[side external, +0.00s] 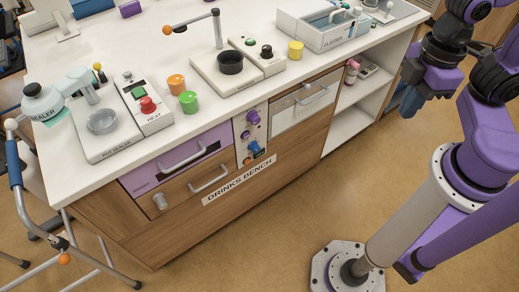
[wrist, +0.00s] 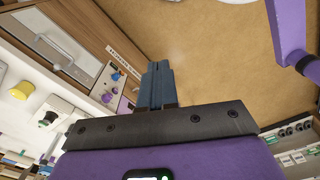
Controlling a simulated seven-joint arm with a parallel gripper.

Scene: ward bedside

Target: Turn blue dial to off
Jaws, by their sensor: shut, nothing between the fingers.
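The blue dial (side external: 254,148) is on a narrow white panel (side external: 243,141) on the front of the bench, below purple knobs (side external: 253,117). It is small, and I cannot read its setting. In the wrist view the blue dial (wrist: 115,76) shows on the same panel, left of my fingers. My gripper (side external: 408,108) is at the right of the side view, well away from the panel. In the wrist view the fingertips of my gripper (wrist: 160,66) are together, with nothing between them. They are over open floor and touch nothing.
The panel sits between drawers with handles (side external: 209,179) and a pale appliance front (side external: 306,101). A "DRINKS BENCH" label (side external: 238,179) is below. Open shelves (side external: 350,122) are at the bench's right end. A walker frame (side external: 22,185) stands at the left. The brown floor (side external: 230,250) before the bench is clear.

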